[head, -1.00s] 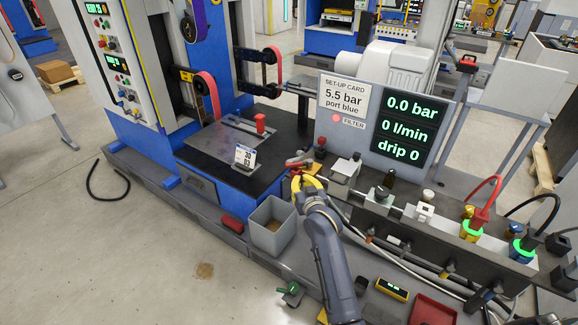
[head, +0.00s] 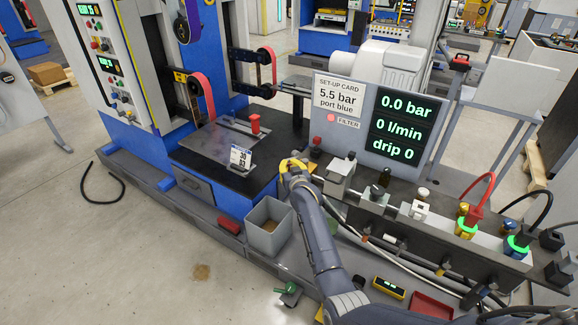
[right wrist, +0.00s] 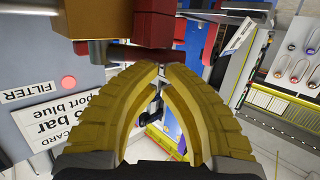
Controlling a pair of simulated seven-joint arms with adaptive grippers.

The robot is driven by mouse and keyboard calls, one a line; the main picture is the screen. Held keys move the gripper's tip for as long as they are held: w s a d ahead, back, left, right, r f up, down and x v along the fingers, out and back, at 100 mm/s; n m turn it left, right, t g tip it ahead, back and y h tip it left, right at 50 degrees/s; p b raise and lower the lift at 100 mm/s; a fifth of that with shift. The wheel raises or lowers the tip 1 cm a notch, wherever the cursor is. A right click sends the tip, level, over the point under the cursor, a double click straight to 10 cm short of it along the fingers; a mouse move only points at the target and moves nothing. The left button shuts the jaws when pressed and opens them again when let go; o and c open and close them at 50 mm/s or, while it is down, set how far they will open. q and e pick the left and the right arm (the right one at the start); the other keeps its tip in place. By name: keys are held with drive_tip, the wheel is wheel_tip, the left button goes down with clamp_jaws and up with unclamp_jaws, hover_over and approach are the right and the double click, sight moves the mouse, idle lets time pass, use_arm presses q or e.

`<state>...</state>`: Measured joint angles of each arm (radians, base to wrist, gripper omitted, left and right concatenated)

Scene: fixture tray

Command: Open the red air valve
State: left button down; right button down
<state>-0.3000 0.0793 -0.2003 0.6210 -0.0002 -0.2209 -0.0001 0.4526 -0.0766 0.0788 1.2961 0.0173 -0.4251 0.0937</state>
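The red air valve shows in the right wrist view as a red block (right wrist: 154,24) with a dark red bar (right wrist: 140,54) across it, just beyond my fingertips. My right gripper (right wrist: 163,68) has its yellow fingertips drawn together, close to the bar; I cannot tell if they touch it. Nothing shows between the fingers. In the head view my right gripper (head: 292,164) is at the left end of the air line and hides most of the valve. My left gripper is not in view.
The display panel (head: 347,128) reads 0.0 bar, 0 l/min and drip 0. A grey bin (head: 268,236) stands left of my right arm. The valve manifold (head: 440,235) with hoses lies to the right. A red tray (head: 432,306) lies in front.

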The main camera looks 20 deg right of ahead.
drive_tip(key=shift+w+f, duration=0.1)
drive_tip(key=shift+w, duration=0.35)
idle(0.5)
